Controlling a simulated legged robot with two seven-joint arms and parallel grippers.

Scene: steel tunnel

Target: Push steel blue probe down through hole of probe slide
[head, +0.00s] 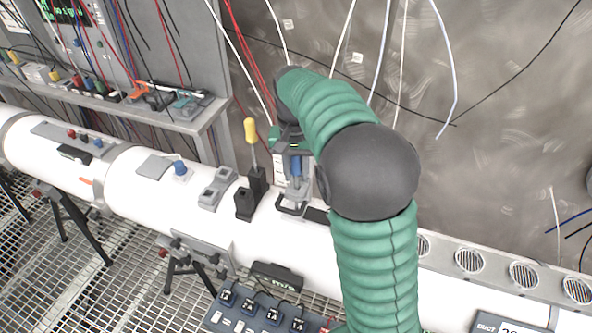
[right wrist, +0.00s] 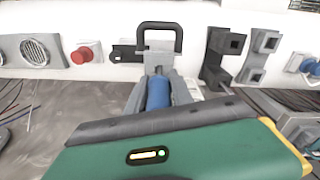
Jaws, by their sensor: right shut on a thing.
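The steel blue probe (head: 296,167) stands roughly upright between the fingers of my right gripper (head: 294,180), over the white pipe. It also shows as a blue cylinder in the right wrist view (right wrist: 157,92), with a grey finger on each side. My right gripper is shut on it. Just beyond the probe, a dark loop handle (right wrist: 160,38) with a grey piece under it looks like part of the probe slide; this loop also shows in the head view (head: 290,209). The slide's hole and the probe's lower tip are hidden. My left gripper is not in view.
A yellow-handled tool (head: 251,132) stands in a black holder (head: 258,183) close left of my gripper. A grey bracket (head: 217,188) and a blue knob (head: 180,169) sit farther left on the white pipe (head: 130,190). Hanging cables run behind my arm.

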